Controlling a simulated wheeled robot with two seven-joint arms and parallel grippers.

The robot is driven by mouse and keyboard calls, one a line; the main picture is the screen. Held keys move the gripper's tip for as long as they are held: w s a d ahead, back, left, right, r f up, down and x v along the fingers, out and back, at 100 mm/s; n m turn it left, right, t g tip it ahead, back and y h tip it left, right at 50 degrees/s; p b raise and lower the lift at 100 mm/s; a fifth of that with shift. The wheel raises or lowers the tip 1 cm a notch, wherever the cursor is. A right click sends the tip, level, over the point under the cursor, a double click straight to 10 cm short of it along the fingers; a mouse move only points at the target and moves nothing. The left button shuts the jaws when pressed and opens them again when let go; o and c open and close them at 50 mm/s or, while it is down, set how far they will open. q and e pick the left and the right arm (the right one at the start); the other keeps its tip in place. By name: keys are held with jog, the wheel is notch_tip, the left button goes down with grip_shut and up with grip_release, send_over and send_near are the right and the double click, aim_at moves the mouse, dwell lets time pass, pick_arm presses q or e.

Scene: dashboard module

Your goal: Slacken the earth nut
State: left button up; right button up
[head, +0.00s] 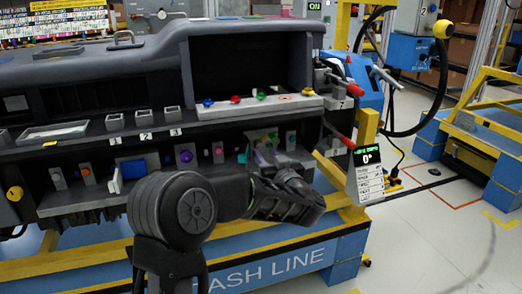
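The dashboard module (110,70) is a long dark grey unit. I cannot pick out the earth nut for certain. My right gripper is out of view.
A black and white card reading 0° (367,172) stands right of my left gripper, by a yellow post (366,130). A blue beam (270,262) runs below. Floor at right is partly clear.

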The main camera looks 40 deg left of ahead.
aim_at(260, 147)
pick_arm(q)
jog(key=x, duration=0.4)
jog(key=shift+w+a, duration=0.1)
jog(key=shift+a, duration=0.05)
jog(key=shift+c, duration=0.4)
grip_shut()
